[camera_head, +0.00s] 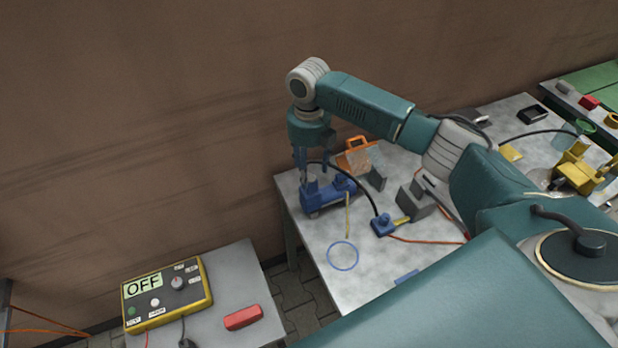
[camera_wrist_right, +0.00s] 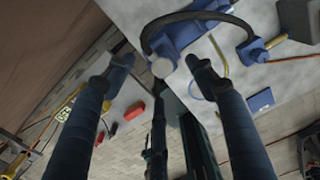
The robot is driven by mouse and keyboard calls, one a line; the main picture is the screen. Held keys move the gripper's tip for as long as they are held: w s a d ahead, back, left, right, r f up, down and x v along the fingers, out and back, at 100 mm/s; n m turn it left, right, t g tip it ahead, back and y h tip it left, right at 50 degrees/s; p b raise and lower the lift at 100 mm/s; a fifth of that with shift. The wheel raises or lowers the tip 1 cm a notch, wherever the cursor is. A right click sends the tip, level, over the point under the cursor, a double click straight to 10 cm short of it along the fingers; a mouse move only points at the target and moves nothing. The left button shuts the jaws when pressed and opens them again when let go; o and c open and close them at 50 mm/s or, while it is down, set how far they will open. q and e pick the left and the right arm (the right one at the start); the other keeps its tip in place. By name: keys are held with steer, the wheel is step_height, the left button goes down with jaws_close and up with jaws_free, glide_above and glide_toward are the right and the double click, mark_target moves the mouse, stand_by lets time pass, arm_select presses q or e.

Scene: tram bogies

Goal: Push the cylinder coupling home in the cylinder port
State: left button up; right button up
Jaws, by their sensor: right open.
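The blue cylinder (camera_head: 328,194) lies near the table's left end; it also shows in the wrist view (camera_wrist_right: 187,34), with a pale round end (camera_wrist_right: 163,67). A black hose (camera_head: 362,189) arches from the cylinder's side to a blue block (camera_head: 382,226); it also shows in the wrist view (camera_wrist_right: 172,18). My right gripper (camera_head: 314,174) points down over the cylinder's left part. Its fingers (camera_wrist_right: 159,64) are open, with the pale end seen between the tips. I cannot clearly make out the coupling or the port, or whether they are joined. My left gripper is not in view.
Grey blocks (camera_head: 416,199) and an orange-handled item (camera_head: 357,157) stand near the cylinder. A blue ring (camera_head: 342,256) lies on the table (camera_head: 318,241). A control box reading OFF (camera_head: 167,294) and a red block (camera_head: 243,317) sit on a lower table. A wall rises behind.

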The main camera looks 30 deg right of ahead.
step_height(320, 180, up, 6)
steer(key=shift+r, duration=0.15)
stand_by(0.6)
